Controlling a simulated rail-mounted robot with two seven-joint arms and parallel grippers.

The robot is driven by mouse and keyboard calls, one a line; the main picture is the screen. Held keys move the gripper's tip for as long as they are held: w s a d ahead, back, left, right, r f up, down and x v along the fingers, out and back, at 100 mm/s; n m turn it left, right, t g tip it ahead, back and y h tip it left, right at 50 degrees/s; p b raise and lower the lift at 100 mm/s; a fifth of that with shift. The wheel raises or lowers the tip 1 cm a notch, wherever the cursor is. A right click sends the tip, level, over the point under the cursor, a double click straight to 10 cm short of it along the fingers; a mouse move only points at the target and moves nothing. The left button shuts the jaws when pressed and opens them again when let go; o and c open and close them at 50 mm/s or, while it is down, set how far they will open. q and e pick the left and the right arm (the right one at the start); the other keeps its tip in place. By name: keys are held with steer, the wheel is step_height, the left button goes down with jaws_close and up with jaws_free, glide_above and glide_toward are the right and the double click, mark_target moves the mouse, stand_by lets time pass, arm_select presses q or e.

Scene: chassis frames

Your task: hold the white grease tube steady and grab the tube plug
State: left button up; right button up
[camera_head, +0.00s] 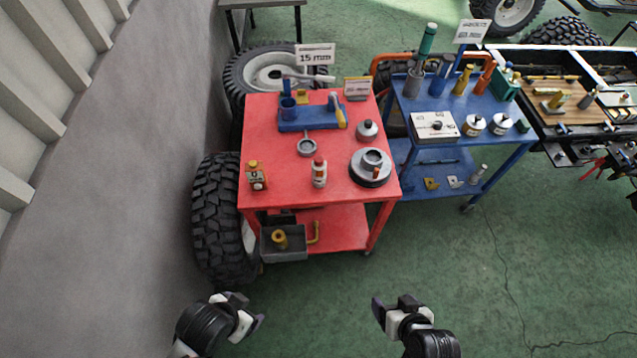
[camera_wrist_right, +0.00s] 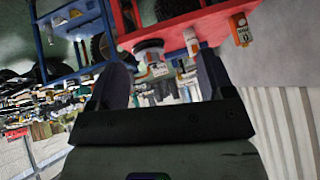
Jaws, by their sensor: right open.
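A white tube with a reddish cap (camera_head: 319,172), which looks like the grease tube, stands upright near the front edge of the red cart's top. It also shows in the right wrist view (camera_wrist_right: 190,42). Its plug cannot be told apart from the cap at this size. My left gripper (camera_head: 248,309) is open and empty, low in front of the cart. My right gripper (camera_head: 392,304) is open and empty, also in front of and below the cart's front edge. Both are well apart from the tube. The right fingers also show in the right wrist view (camera_wrist_right: 162,82).
A blue cart (camera_head: 500,150) stands right; a tyre (camera_head: 215,220) stands left. Floor in front is clear.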

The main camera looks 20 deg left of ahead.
steer(key=w+a+f+n+t+y+b, duration=0.1)
steer(key=w+a+f+n+y+b, duration=0.15)
steer(key=w+a+f+b, duration=0.6)
steer(key=w+a+f+n+t+y+b, duration=0.1)
steer(key=w+a+f+y+b, duration=0.3)
steer(key=w+a+b, duration=0.6)
steer(key=n+t+y+b, duration=0.1)
steer(key=n+y+b, duration=0.2)
steer(key=b, duration=1.9)
glide_toward(323, 184)
steer(key=shift+s+a+m+h, duration=0.25)
steer(key=shift+s+a, duration=0.2)
steer(key=shift+a, duration=0.05)
steer(key=shift+w+a+t+b, duration=0.35)
steer(key=shift+w+b, duration=0.35)
steer(key=shift+b, duration=0.45)
steer(key=b+x, duration=0.8)
steer(key=b, duration=0.4)
arm_select(q)
step_height(323, 184, down, 58)
steer(key=b, duration=0.1)
steer(key=shift+f+b, duration=0.2)
steer(key=shift+b, duration=0.15)
arm_select(e)
steer(key=shift+x, duration=0.85)
steer(key=shift+r, duration=0.15)
steer(key=c, duration=0.6)
